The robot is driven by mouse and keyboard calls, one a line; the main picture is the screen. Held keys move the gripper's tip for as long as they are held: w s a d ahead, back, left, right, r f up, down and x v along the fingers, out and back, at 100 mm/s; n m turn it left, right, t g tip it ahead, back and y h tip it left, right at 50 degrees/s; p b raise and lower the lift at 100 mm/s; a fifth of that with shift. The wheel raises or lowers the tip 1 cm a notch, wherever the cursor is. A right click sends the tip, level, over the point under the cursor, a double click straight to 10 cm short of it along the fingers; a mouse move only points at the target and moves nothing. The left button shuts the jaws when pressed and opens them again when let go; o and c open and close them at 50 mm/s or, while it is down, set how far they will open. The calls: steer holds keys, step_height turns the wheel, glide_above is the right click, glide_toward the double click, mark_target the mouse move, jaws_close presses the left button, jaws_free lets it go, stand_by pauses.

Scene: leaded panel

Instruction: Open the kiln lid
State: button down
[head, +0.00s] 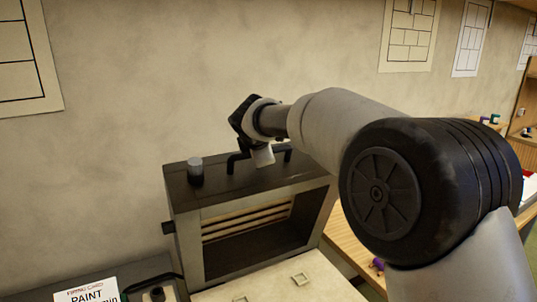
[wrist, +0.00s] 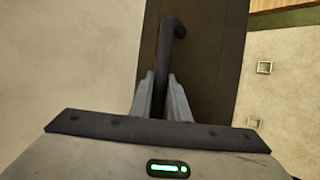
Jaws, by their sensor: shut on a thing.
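The kiln lid (head: 185,225) is a grey, box-like hood with a dark top face. It stands raised, with its hollow inside and pale heating rods (head: 245,220) facing the head camera. A dark bar handle (head: 238,160) is on the top face; it also shows in the wrist view (wrist: 164,55). My gripper (head: 262,155) is shut on this handle from above, with its two fingers on either side of the bar in the wrist view (wrist: 161,95). Part of the handle is hidden by my gripper. The pale kiln bed (head: 325,285) lies below the lid.
Small square pieces (head: 299,279) lie on the bed. A small grey cylinder (head: 195,170) stands on the lid's top face. A firing card (head: 88,294) is at lower left. A plain wall (head: 130,120) is close behind; a wooden bench (head: 350,250) runs off to the right.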

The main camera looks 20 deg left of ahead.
steer(key=shift+w+a, duration=0.15)
stand_by(0.3)
steer(key=c, duration=1.7)
jaws_free()
steer(key=shift+r, duration=0.1)
steer(key=b+v, duration=0.2)
steer(key=v, duration=1.5)
